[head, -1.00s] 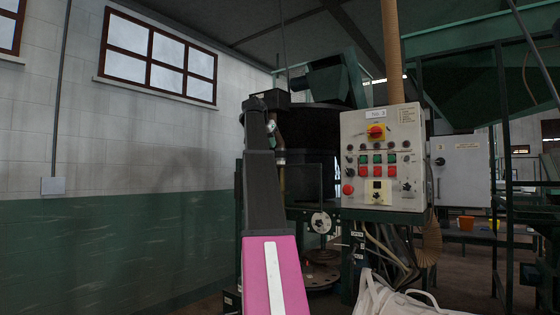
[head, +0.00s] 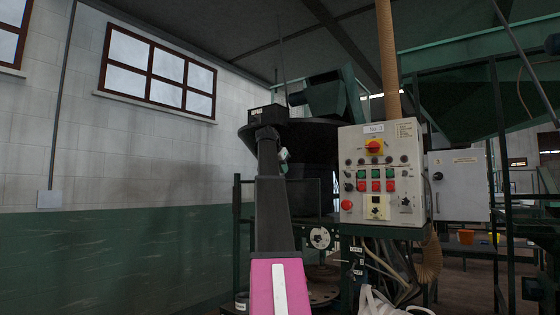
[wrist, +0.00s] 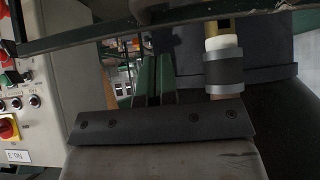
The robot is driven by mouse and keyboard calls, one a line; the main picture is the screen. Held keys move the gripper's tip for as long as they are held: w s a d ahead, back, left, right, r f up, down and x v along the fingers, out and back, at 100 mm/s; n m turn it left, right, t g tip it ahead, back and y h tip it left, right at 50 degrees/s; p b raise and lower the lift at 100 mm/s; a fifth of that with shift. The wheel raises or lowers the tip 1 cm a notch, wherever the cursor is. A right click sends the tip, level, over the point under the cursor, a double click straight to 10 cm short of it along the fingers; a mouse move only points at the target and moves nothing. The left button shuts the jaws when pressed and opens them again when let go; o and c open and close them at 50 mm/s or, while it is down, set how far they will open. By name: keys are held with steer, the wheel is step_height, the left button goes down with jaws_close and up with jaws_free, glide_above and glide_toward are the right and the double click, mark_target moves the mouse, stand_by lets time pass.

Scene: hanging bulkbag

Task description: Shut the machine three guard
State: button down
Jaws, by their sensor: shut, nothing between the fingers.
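Machine three stands ahead; its control panel (head: 381,172) carries a "No. 3" label and shows upside down at the left of the wrist view (wrist: 28,100). Beside the panel, a dark rectangular plate (head: 305,198) under the wide black hood (head: 318,135) looks like the guard, but I cannot be sure or tell how far it stands open. My gripper (head: 268,136) is the dark arm end in front of the hood's left side, shut and empty. Its fingertips are hard to make out, and contact with the machine cannot be told.
In the wrist view, a dark screwed bar (wrist: 165,121) and a white and grey cylinder (wrist: 222,65) are close. Hoses and a white bag (head: 385,304) are below the panel. A grey cabinet (head: 458,185) stands right. The left wall (head: 120,250) side looks clear.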

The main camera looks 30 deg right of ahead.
steer(key=shift+f, duration=1.2)
step_height(320, 180, down, 40)
steer(key=shift+r, duration=0.15)
steer(key=shift+s+a, duration=0.1)
steer(key=shift+s, duration=0.05)
steer(key=w+d+r+v, duration=0.1)
steer(key=d+r+v, duration=0.1)
steer(key=v, duration=1.1)
steer(key=shift+r, duration=0.2)
